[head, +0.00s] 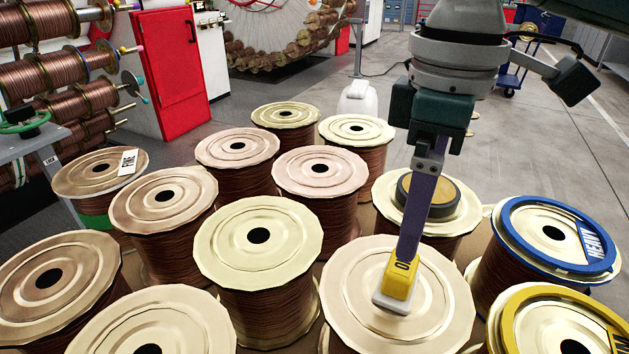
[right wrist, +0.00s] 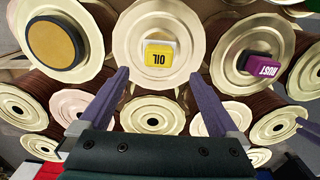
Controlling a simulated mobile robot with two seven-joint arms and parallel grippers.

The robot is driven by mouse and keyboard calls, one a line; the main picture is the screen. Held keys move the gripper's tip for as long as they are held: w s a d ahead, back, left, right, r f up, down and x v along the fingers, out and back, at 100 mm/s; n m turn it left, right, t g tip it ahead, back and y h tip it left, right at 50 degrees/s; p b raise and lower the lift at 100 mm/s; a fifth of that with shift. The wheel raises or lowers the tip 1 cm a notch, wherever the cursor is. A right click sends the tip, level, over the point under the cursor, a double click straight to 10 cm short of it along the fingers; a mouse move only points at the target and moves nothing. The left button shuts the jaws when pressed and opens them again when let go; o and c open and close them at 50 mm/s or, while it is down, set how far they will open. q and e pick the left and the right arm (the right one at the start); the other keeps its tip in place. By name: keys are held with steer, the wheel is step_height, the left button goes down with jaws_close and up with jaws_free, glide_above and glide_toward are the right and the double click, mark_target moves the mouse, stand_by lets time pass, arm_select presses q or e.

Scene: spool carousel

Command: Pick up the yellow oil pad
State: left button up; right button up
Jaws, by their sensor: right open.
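The yellow oil pad (head: 399,281) is a small block with a yellow top marked OIL and a white lower part. It lies on the pale top flange of a copper-wire spool (head: 447,290) at the front. In the right wrist view the oil pad (right wrist: 160,56) shows beyond the fingertips, centred between them. My right gripper (head: 408,250) points down at the pad, and one finger overlaps its far edge in the head view. In the right wrist view the gripper (right wrist: 160,75) is wide open and empty. Contact with the pad cannot be told.
Several spools crowd around. One carries a round, dark-rimmed yellow disc (head: 431,195), another a blue HEAVY ring (head: 597,250), another a yellow ring (head: 573,292). A purple RUST pad (right wrist: 262,64) lies on a neighbouring spool. Open floor (head: 560,130) lies behind at right.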

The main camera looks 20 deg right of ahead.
mark_target(404, 265)
arm_select(q)
steer(key=shift+s+a+f+b, duration=0.2)
steer(key=shift+f+b, duration=0.2)
steer(key=shift+f, duration=0.15)
arm_select(e)
step_height(404, 265, down, 4)
steer(key=shift+s, duration=0.1)
arm_select(q)
steer(key=shift+d+f+b, duration=0.1)
steer(key=shift+f+b, duration=0.6)
arm_select(e)
steer(key=f, duration=0.5)
steer(key=shift+w+f, duration=0.2)
steer(key=shift+f, duration=0.1)
steer(key=shift+c, duration=0.3)
arm_select(q)
steer(key=shift+d, duration=0.1)
arm_select(e)
steer(key=shift+c, duration=1.4)
steer(key=c, duration=1.2)
steer(key=shift+o, duration=0.2)
steer(key=shift+r, duration=0.15)
arm_select(q)
step_height(404, 265, up, 4)
steer(key=p, duration=0.4)
steer(key=shift+r, duration=0.2)
arm_select(e)
step_height(404, 265, up, 20)
